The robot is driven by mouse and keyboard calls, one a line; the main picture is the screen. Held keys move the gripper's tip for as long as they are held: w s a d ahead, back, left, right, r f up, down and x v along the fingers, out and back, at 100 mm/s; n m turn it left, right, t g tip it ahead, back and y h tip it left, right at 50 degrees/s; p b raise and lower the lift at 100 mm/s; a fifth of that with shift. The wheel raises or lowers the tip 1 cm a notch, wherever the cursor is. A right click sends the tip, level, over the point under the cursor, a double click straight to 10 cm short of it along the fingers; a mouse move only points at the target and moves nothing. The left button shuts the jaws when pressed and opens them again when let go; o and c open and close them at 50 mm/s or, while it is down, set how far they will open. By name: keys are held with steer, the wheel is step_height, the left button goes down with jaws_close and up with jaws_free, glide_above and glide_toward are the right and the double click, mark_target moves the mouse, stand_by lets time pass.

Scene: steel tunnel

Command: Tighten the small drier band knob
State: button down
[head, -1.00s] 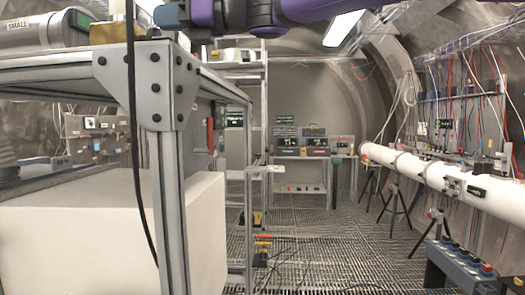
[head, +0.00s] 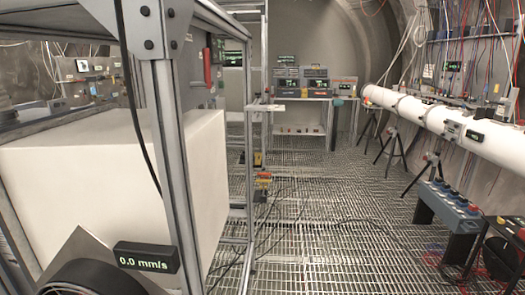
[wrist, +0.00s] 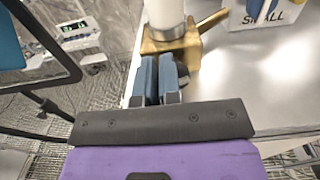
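In the wrist view, a brass block (wrist: 173,48) with a brass rod stands on the steel top under a white cylinder (wrist: 164,10). A dark rounded knob (wrist: 184,78) shows low on the block, partly hidden by my right finger. My gripper (wrist: 160,75) is at the block's near side, its two blue fingers close together with a narrow gap. I cannot tell whether they touch the knob. A white body marked "SMALL" (wrist: 263,12) is at the upper right. Neither the knob nor my gripper shows in the head view.
A metal frame (head: 165,130) with a large white block (head: 60,190) stands at the left. A white tube (head: 440,118) on tripods runs along the right wall. A speed display reads 0.0 mm/s (head: 147,257). The grated floor (head: 310,200) is mostly open, with cables across it.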

steer(key=shift+s+a, duration=0.1)
steer(key=shift+a, duration=0.2)
